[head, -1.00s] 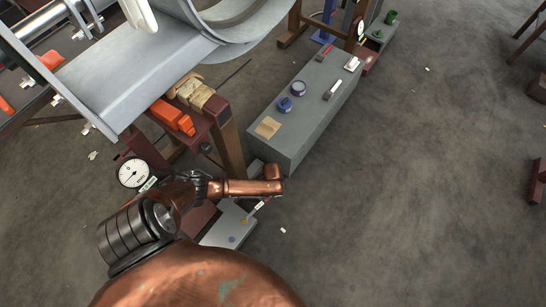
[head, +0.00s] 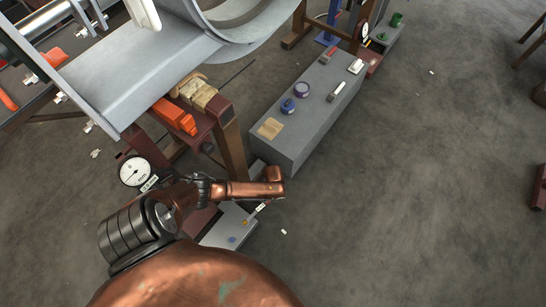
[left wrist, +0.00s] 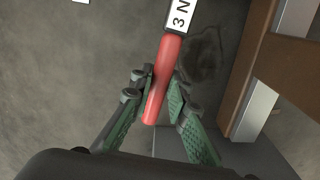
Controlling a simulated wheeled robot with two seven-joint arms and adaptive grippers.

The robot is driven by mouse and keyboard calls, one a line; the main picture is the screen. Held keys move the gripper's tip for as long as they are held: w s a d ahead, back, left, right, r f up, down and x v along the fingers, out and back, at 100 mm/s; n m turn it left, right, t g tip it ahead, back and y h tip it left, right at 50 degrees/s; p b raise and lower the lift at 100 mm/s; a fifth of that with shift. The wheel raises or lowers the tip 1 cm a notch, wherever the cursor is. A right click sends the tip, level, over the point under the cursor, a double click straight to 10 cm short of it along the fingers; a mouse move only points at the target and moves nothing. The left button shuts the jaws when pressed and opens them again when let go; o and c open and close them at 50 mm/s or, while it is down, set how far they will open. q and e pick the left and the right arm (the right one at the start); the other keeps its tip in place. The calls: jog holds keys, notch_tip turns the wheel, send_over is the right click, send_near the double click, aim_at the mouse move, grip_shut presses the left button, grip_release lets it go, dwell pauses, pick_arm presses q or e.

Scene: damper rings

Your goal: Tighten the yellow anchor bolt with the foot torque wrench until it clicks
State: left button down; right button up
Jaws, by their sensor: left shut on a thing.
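My left gripper (left wrist: 162,84) is shut on the red handle of the foot torque wrench (left wrist: 163,75). Its dark green fingers lie on both sides of the handle. A white label reading "3 N" (left wrist: 180,19) is on the wrench at the top of the left wrist view. In the head view the wrench's white label (head: 261,208) shows below my copper arm, and the gripper is hidden. The wrench runs down-left toward the yellow anchor bolt (head: 244,221) on a grey foot plate (head: 217,233); contact is too small to tell. My right gripper is not in view.
A long grey bench (head: 300,137) with small tools stands behind the foot plate. A round white dial gauge (head: 135,171) and a brown trestle (head: 232,143) are to the left. Open floor lies to the right.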

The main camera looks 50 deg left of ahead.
pick_arm(q)
jog(key=shift+f, duration=0.45)
dwell(0.7)
jog(key=shift+f, duration=0.3)
jog(key=shift+f+b, duration=0.2)
jog(key=shift+b, duration=0.15)
jog(key=shift+s+d+m+p, duration=0.1)
jog(key=shift+d+m+p, duration=0.1)
jog(key=shift+d+m, duration=0.95)
jog(key=shift+s+d+m+p, duration=0.15)
jog(key=shift+d+m, duration=0.4)
jog(key=shift+d, duration=1.1)
jog(key=shift+s+d+m+p, duration=0.15)
jog(key=shift+s+d+m, duration=0.2)
jog(key=shift+d+m, duration=0.35)
jog(key=shift+s+d+m+p, duration=0.2)
jog(key=shift+s+d+m, duration=0.25)
jog(key=shift+d, duration=0.6)
jog(key=shift+s+d+m+p, duration=0.15)
jog(key=shift+s+d+m, duration=0.15)
jog(key=shift+d+m, duration=0.4)
jog(key=shift+d, duration=0.2)
